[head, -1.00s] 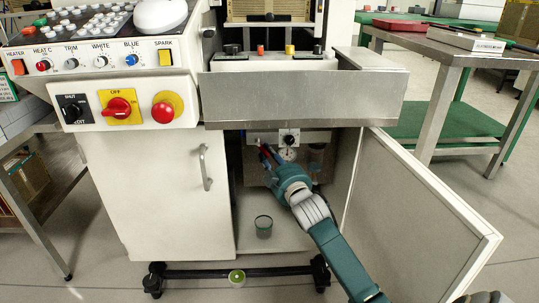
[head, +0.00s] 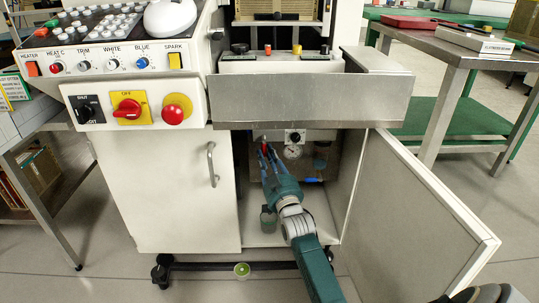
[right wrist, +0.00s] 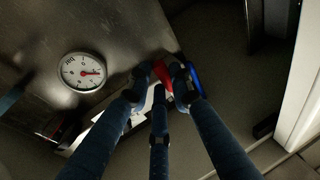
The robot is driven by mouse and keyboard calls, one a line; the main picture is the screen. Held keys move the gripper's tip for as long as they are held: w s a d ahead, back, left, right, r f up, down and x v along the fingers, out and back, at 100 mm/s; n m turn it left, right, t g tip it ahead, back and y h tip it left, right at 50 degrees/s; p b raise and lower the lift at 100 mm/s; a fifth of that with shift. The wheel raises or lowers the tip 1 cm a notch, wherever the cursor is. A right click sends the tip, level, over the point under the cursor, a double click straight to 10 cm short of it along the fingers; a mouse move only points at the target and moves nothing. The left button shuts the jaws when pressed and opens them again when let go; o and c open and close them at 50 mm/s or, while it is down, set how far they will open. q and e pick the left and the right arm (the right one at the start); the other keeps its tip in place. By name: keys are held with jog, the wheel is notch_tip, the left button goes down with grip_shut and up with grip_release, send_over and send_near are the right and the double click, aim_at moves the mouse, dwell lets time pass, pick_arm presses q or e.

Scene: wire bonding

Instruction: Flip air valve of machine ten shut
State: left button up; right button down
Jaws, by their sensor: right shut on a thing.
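The machine's lower cabinet is open, with its door (head: 420,195) swung out to the right. Inside, on a back panel, a small red lever (head: 264,146) shows at the fingertips of my right gripper (head: 265,152). In the right wrist view the red lever (right wrist: 163,74) sits between the fingertips of my right gripper (right wrist: 160,82), which is shut on it. The fingers hide most of the lever and its valve body. My left gripper is not in view. No number ten is readable on the machine.
A round pressure gauge (head: 292,152) is right of the gripper, with a black knob (head: 295,137) above it. A blue piece (head: 313,180) shows lower right. The steel front ledge (head: 310,100) overhangs the opening.

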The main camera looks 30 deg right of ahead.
jog(key=shift+a+f, duration=0.1)
dwell(0.4)
jog(key=c, duration=1.5)
grip_release()
jog(key=shift+c, duration=0.2)
jog(key=v, duration=1.2)
